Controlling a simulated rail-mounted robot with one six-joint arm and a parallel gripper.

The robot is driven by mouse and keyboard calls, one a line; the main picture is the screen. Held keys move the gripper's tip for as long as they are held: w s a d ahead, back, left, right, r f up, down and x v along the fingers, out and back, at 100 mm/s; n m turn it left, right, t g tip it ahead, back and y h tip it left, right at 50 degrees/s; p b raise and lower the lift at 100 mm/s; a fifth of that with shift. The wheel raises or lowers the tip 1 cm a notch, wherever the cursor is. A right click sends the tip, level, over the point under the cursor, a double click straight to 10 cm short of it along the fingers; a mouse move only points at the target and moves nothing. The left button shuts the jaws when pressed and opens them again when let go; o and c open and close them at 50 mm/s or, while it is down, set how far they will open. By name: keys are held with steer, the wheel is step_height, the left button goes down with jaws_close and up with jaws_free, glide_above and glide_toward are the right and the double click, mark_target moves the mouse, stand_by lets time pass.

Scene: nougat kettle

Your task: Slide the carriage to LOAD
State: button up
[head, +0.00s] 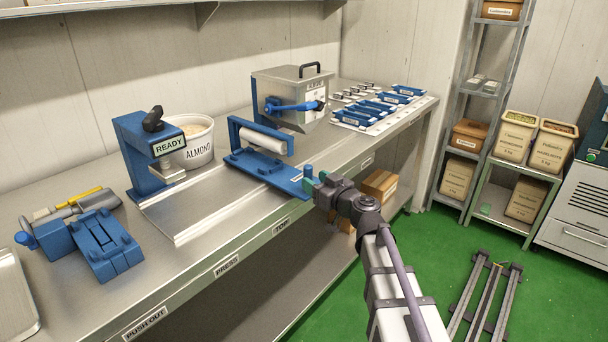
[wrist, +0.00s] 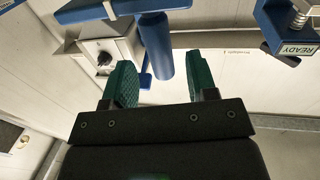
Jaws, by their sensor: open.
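A flat blue carriage plate (head: 262,166) lies on the metal track (head: 200,215) along the bench, partly under the white roller of a blue frame. A blue upright post (head: 308,171) stands at its right end. My gripper (head: 313,186) is at this post, at the bench's front edge. In the wrist view its green fingers (wrist: 160,82) are spread, with a blue cylinder (wrist: 157,48) between and beyond them. A gap shows on each side, and I cannot tell whether either finger touches it. No readable LOAD label shows; front labels include PRESS (head: 227,266) and PUSH OUT (head: 145,322).
A blue READY press (head: 143,150) stands at the track's left end beside the ALMOND tub (head: 199,150). A metal box with a blue lever (head: 290,95) stands behind the roller. Blue moulds (head: 375,108) lie at the right. The track's middle is clear.

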steer(key=x, duration=0.5)
steer(key=shift+w+a, duration=0.2)
steer(key=shift+c, duration=0.3)
jaws_close()
